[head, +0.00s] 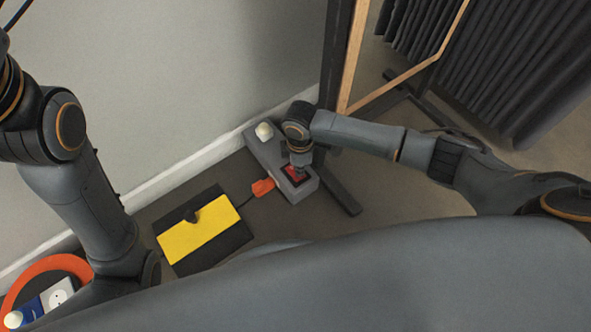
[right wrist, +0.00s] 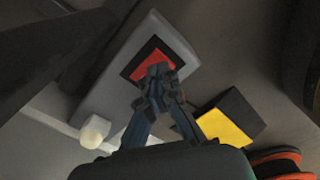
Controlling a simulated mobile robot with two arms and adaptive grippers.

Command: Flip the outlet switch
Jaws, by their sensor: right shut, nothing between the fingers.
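The outlet box (head: 262,148) is a grey block on the floor by the wall. Its red switch (head: 288,175) sits in a dark frame near the right end, and a white knob-like piece (head: 264,131) stands at the other end. My right gripper (head: 301,170) is shut and empty, pointing down over the switch. In the right wrist view its fingertips (right wrist: 156,72) overlap the lower edge of the red switch (right wrist: 152,62); whether they touch it is hard to tell. The left arm comes in at the left, but its fingers are hidden.
A red plug (head: 262,187) with a cable lies beside the box. An orange ring (head: 45,268) is at bottom left. A wood-edged mirror frame (head: 345,80) and dark hanging curtains (head: 490,60) stand to the right.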

